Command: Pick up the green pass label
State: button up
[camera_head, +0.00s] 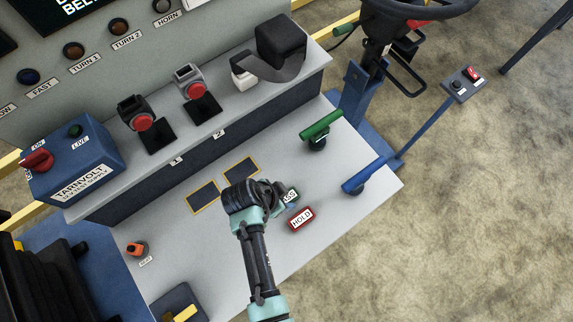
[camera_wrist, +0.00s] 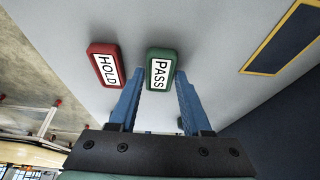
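The green pass label (camera_wrist: 160,68) lies on the grey desk top, its white face reading PASS. In the wrist view it sits between and just ahead of the blue fingers of my gripper (camera_wrist: 158,95). The fingers are apart, one on each side of its near end; I cannot tell whether they touch it. In the head view my gripper (camera_head: 279,194) is over the desk and hides most of the label (camera_head: 291,196). The red hold label (camera_head: 302,218) lies close beside it, and also shows in the wrist view (camera_wrist: 105,68).
Two yellow-outlined dark rectangles (camera_head: 203,197) are marked on the desk. A green handle (camera_head: 321,126) and a blue handle (camera_head: 363,175) stand at the right. A raised shelf (camera_head: 225,115) with switches runs behind. An orange knob (camera_head: 136,248) is at the left.

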grip_shut()
jog(key=shift+r, duration=0.1)
